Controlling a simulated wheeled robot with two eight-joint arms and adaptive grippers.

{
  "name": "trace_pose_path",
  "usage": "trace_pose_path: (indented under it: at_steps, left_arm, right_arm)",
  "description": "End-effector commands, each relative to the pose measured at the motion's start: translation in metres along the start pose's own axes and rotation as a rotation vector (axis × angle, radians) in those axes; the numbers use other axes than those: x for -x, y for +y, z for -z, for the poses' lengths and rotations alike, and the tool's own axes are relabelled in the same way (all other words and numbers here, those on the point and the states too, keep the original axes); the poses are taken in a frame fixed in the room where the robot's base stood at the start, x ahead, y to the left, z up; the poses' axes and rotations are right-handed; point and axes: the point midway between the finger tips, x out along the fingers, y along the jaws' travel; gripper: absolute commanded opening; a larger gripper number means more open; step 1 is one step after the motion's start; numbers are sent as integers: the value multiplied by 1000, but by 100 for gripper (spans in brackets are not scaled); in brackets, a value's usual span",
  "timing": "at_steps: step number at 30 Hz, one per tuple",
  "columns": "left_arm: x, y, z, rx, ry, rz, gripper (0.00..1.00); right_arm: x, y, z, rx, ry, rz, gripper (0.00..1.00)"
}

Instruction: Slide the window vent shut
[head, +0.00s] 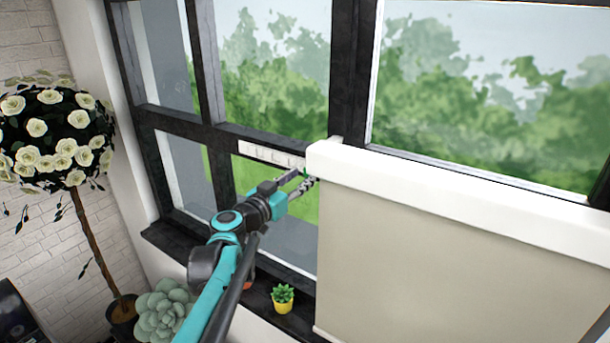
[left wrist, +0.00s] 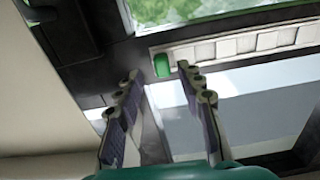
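The window vent (head: 270,156) is a white strip with a row of pale square panels, set across the dark window frame left of the blind. It also shows in the left wrist view (left wrist: 250,43). Its green knob (left wrist: 162,64) sits at the vent's left end in that view. In the head view the green knob (head: 305,173) is a small patch beside the blind's end. My left gripper (head: 302,181) is open, its fingertips close to the knob. In the left wrist view the knob shows between and just beyond the fingertips; I cannot tell if they touch it. My right gripper is not in view.
A roller blind (head: 410,260) with a white top box (head: 450,190) stands close right of my left gripper. A small succulent in a yellow pot (head: 282,298) is on the dark sill. A white-flowered tree (head: 50,140) and a larger succulent (head: 164,310) stand at left.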

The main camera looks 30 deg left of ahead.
Motion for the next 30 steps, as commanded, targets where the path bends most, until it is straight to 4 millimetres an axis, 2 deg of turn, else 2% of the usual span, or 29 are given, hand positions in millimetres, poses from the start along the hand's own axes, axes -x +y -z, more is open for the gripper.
trace_pose_path:
  at_steps: [1,6,12,17,30]
  left_arm:
    - [13,-1,0,0,0,3,38]
    - [51,0,0,-1,0,2,38]
    - [80,2,0,-1,0,0,38]
    - [88,2,0,-1,0,-1,38]
    - [88,2,0,-1,0,-2,38]
  right_arm:
    - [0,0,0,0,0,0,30]
    - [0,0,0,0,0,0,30]
    - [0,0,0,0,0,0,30]
    - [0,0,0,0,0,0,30]
    - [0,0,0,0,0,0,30]
